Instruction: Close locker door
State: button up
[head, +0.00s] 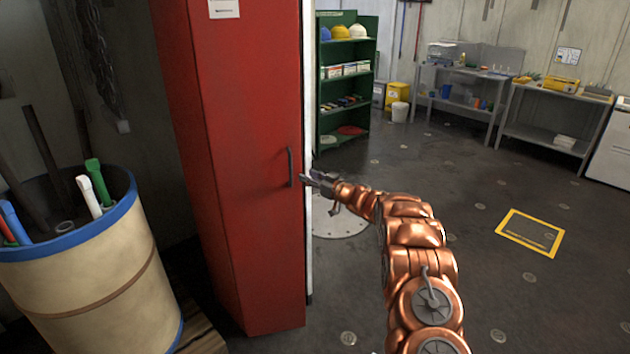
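A tall red locker (245,230) stands left of centre in the head view. Its red door face carries a dark vertical handle (290,167) near the right edge and a white label (224,8) at the top. A narrow pale strip runs down beside the door's right edge. I cannot tell from this angle how far the door stands open. My gripper (308,179) is just right of the handle at about its height, with its tips pointing left at the door's edge. Contact is unclear, and the fingers are too small to tell open from shut.
A cream barrel (95,285) with a blue rim holds several tools at the left. A green shelf (325,100) stands behind the locker, with grey workbenches (545,131) at the back right. A yellow-framed floor hatch (530,233) lies right. The middle floor is clear.

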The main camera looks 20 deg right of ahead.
jog(key=shift+v, duration=1.05)
jog(key=shift+c, duration=0.3)
